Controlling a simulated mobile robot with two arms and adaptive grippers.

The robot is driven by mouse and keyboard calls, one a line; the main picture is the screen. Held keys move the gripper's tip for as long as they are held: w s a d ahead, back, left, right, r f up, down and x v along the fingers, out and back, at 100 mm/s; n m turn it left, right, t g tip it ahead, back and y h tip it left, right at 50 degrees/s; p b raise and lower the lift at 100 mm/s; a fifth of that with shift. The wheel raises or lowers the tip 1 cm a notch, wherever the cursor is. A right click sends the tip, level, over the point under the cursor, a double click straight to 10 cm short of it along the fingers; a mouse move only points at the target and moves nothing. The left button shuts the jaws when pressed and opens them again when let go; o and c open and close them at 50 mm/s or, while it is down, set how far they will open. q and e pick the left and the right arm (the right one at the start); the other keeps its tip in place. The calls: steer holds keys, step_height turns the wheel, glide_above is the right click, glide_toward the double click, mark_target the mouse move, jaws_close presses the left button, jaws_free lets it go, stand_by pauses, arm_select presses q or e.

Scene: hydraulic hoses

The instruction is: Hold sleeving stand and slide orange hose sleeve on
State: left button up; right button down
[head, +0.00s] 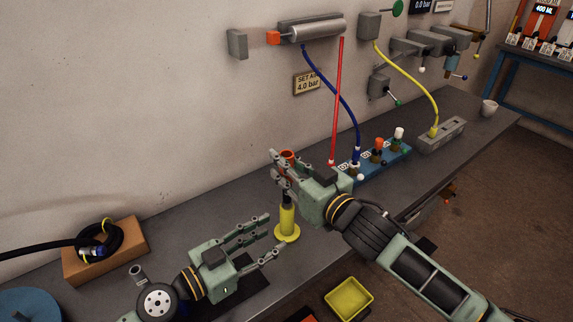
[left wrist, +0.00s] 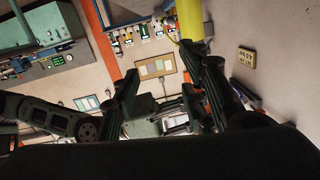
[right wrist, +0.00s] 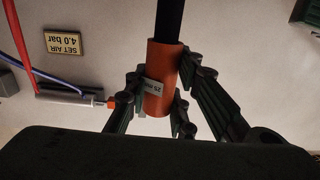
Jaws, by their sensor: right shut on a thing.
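The yellow sleeving stand (head: 287,222) stands upright on the bench, and a black rod rises from it. The orange sleeve (head: 287,154) is at the rod's upper part. My right gripper (head: 283,172) is shut on it. In the right wrist view the orange sleeve (right wrist: 162,60) has a pale label, and the black rod (right wrist: 169,18) runs into its end. How far the rod goes inside is hidden. My left gripper (head: 272,234) is open, its fingers low beside the stand. In the left wrist view the yellow stand (left wrist: 190,20) shows near the fingertips, with nothing gripped.
A blue block (head: 378,162) with hose fittings sits behind my right gripper. A cardboard box (head: 105,250) with a coiled black hose is at left. A yellow tray (head: 348,298) lies below the bench's front edge. The bench left of the stand is mostly clear.

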arm_select(q)
steer(key=s+d+f+m+g, duration=0.2)
steer(key=s+d+f+m, duration=0.1)
steer(key=s+d+f, duration=0.2)
steer(key=s+d+f+m+g+y, duration=0.1)
steer(key=s+d+f, duration=0.4)
steer(key=s, duration=0.5)
steer(key=shift+f+m+g, duration=0.9)
steer(key=shift+f+m, duration=0.25)
steer(key=shift+m, duration=0.15)
